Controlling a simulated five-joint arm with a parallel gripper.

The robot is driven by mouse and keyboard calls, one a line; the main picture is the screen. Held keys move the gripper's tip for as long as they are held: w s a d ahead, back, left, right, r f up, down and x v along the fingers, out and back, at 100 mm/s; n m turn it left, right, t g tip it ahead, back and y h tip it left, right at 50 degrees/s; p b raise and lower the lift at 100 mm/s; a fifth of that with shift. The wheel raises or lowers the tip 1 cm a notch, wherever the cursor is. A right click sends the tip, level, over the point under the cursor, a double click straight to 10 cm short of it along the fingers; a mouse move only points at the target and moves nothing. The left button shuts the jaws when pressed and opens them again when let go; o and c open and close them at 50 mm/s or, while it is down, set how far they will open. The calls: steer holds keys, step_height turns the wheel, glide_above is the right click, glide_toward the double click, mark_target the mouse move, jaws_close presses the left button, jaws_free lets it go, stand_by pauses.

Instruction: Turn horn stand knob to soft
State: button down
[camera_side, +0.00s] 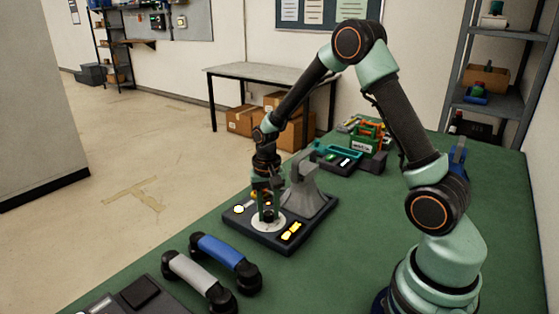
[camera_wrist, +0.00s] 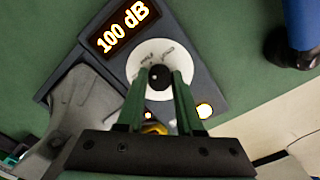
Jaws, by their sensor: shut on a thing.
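The horn stand (camera_side: 283,246) is a dark flat box on the green table, with a grey horn (camera_side: 308,187) on it. Its round white dial plate (camera_wrist: 147,57) has small dark lettering, partly covered and too small to read surely. A black knob (camera_wrist: 158,81) sits at the plate's middle. My gripper (camera_wrist: 159,76) points down over the plate, its two green fingers shut on the knob from both sides. The knob's pointing direction is hard to tell. The lit display (camera_wrist: 125,27) reads "100 dB". It also glows in the side view (camera_side: 291,232). A round lamp (camera_wrist: 204,111) is lit.
A blue-handled handset (camera_side: 226,250) and a grey-handled handset (camera_side: 197,278) lie in front of the stand, on its left. Teal and green devices (camera_side: 345,155) stand behind it. A dark box (camera_side: 125,299) is at the near edge. The table right of the stand is clear.

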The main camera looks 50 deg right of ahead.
steer(key=n, duration=0.4)
steer(key=shift+w+n, duration=0.1)
steer(key=shift+n, duration=0.2)
steer(key=n, duration=0.4)
steer(key=shift+r+n, duration=0.1)
steer(key=shift+n, duration=0.2)
stand_by(0.3)
steer(key=c, duration=0.5)
jaws_free()
steer(key=shift+c, duration=0.2)
